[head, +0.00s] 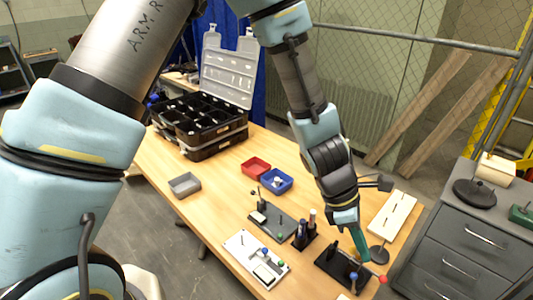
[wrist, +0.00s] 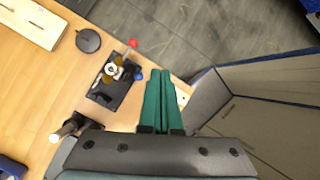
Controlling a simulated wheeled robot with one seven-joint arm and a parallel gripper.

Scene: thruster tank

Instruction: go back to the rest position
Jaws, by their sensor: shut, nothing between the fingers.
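My gripper (head: 360,243) hangs at the front right of the wooden table, over or beside a black fixture plate. Its green fingers also show in the wrist view (wrist: 161,102), pressed together with nothing between them. The black fixture (wrist: 115,80) carries a brass-coloured round part, a red knob (wrist: 133,43) and a blue knob (wrist: 138,75). In the head view this fixture (head: 335,265) is partly hidden by my gripper. In the wrist view the fingers are apart from it, to its right, near the table edge.
A black organizer case (head: 200,125) with a raised lid stands at the table's back. Red (head: 256,167), blue (head: 277,181) and grey bins (head: 184,185) lie mid-table. White (head: 256,258) and dark fixture plates (head: 272,222) lie nearer. A grey drawer cabinet (head: 462,235) stands right of the table.

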